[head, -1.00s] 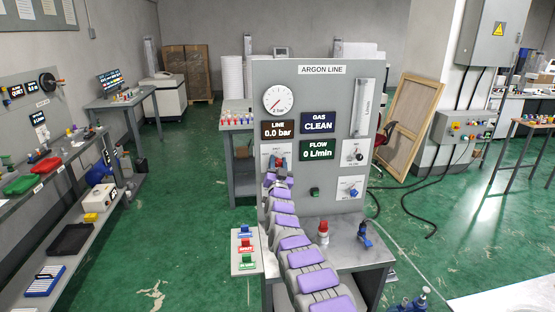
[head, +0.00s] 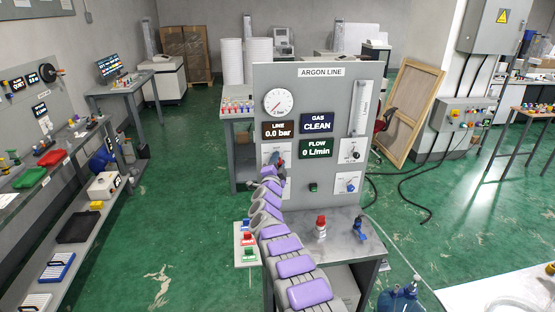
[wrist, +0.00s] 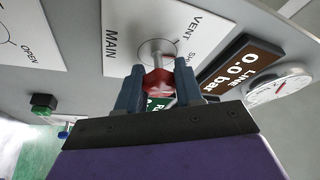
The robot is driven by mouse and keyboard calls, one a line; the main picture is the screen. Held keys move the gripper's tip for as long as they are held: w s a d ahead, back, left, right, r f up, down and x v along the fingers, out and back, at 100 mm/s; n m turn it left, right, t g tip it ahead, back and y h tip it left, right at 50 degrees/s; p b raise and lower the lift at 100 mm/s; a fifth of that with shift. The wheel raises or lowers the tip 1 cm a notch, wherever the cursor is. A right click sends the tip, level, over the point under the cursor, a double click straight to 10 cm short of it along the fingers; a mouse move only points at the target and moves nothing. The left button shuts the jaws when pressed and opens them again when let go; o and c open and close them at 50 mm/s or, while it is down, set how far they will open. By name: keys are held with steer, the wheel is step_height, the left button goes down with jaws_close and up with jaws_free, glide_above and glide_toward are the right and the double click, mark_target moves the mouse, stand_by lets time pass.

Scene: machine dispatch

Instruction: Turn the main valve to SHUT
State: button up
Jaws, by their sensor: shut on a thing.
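The argon line panel (head: 335,90) stands upright in the middle of the head view. Its main valve plate (head: 265,152) is at the lower left of the panel, mostly behind my arm. In the wrist view the plate (wrist: 118,38) reads MAIN, with VENT and a partly hidden SHUT mark. The red valve handle (wrist: 157,82) sits on a round metal stem. My gripper (wrist: 158,92) is shut on this handle, one blue-grey finger on each side.
The line display (head: 279,129) reads 0.0 bar, the flow display (head: 316,147) 0 L/min. A red-capped item (head: 321,226) and a blue item (head: 360,229) stand on the panel's bench. Green floor is open at left.

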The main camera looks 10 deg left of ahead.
steer(key=shift+f+m, duration=0.1)
steer(key=shift+m, duration=0.2)
steer(key=o, duration=1)
steer(key=shift+a, duration=0.1)
steer(key=shift+o, duration=0.2)
steer(key=v, duration=1.7)
steer(key=shift+s, duration=0.15)
